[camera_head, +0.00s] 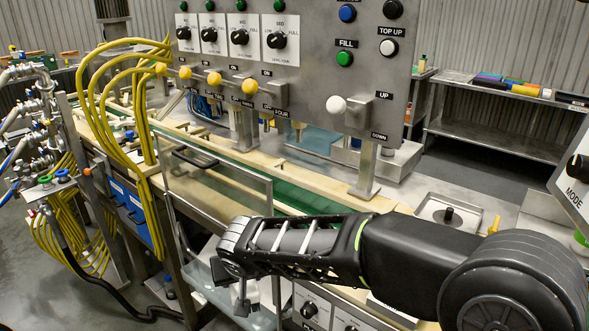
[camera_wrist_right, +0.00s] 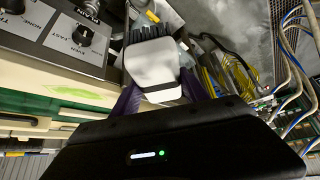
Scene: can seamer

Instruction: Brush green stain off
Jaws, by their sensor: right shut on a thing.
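A brush (camera_wrist_right: 152,68) with a white body and dark bristles is between the purple fingers of my right gripper (camera_wrist_right: 160,94) in the right wrist view. The gripper is shut on it, and the bristles point away from the wrist. A light green stain (camera_wrist_right: 76,89) marks a cream surface to the left of the brush in that view, apart from the bristles. In the head view my right arm reaches in from the right, and its gripper (camera_head: 243,298) hangs low by the machine's front. I cannot make out the stain in the head view. My left gripper is out of view.
A control panel with knobs (camera_wrist_right: 83,34) is close to the brush. The big upright panel (camera_head: 340,75) stands behind the cream conveyor edge (camera_head: 330,186). A clear guard (camera_head: 222,172) and yellow hoses (camera_head: 140,85) are on the left. A shelf (camera_head: 500,140) stands at the back right.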

